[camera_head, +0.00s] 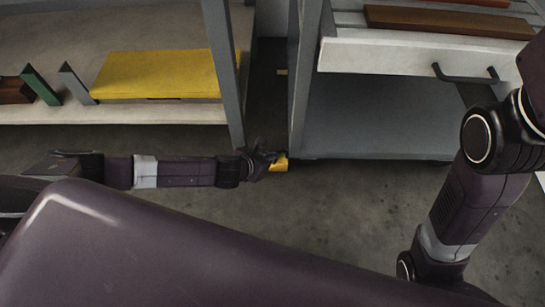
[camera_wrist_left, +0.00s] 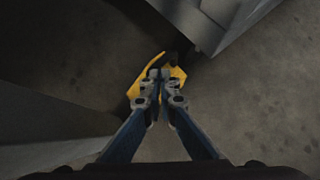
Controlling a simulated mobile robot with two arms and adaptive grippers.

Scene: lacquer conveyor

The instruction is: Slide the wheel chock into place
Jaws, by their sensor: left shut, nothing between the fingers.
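A small yellow wheel chock (camera_head: 281,164) lies on the concrete floor near the foot of a grey post, in the gap between two shelving units. My left gripper (camera_head: 270,157) is low, at the left side of the chock. In the left wrist view the chock (camera_wrist_left: 137,90) shows on both sides of my left fingertips (camera_wrist_left: 159,74), which are together with nothing held. The fingers hide the middle of the chock; I cannot tell whether they touch it. My right arm shows at the right of the head view, but its gripper is out of frame.
The left shelf (camera_head: 180,116) holds a yellow slab (camera_head: 160,74) and several small blocks. The right unit has a grey lower shelf (camera_head: 380,120) and a white drawer (camera_head: 400,58) with a dark handle (camera_head: 466,78). A grey corner (camera_wrist_left: 205,25) stands close beside the chock. The floor (camera_head: 350,205) in front is clear.

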